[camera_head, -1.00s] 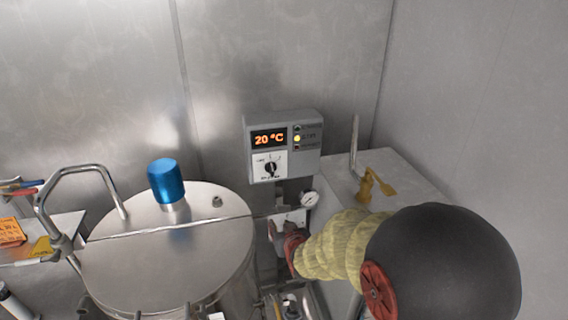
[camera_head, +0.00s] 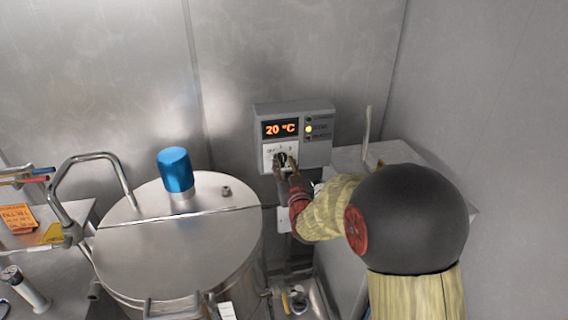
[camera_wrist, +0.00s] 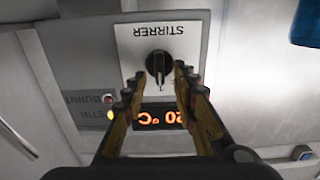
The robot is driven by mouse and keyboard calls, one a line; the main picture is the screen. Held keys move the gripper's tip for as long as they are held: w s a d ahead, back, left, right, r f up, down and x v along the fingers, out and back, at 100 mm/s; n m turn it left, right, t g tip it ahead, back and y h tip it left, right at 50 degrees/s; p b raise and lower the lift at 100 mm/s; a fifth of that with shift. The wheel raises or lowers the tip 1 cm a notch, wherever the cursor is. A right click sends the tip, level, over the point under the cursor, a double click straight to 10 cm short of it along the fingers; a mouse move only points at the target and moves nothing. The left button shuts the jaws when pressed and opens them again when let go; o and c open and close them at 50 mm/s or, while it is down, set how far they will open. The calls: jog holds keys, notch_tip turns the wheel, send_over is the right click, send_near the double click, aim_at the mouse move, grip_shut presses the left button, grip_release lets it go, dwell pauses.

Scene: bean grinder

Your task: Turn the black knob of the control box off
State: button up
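The grey control box (camera_head: 318,146) is mounted on the back wall, with an orange "20 °C" display (camera_head: 280,128) and a lit yellow lamp (camera_head: 309,129). Its black knob (camera_wrist: 159,66) sits on a white plate marked STIRRER, upside down in the wrist view. My gripper (camera_head: 286,167) is right at the knob and partly hides it in the head view. In the wrist view my gripper (camera_wrist: 158,80) is open, one finger on each side of the knob's lower part, with gaps showing. I cannot tell whether a fingertip touches it.
A large steel vessel (camera_head: 181,250) with a blue cap (camera_head: 175,169) stands left of the box, its lid below my gripper. A grey cabinet (camera_head: 343,158) stands right of and below the box. Bare wall surrounds the box above.

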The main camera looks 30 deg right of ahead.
jog(key=shift+w+d, duration=0.1)
jog(key=shift+w, duration=0.3)
grip_shut()
dwell(0.4)
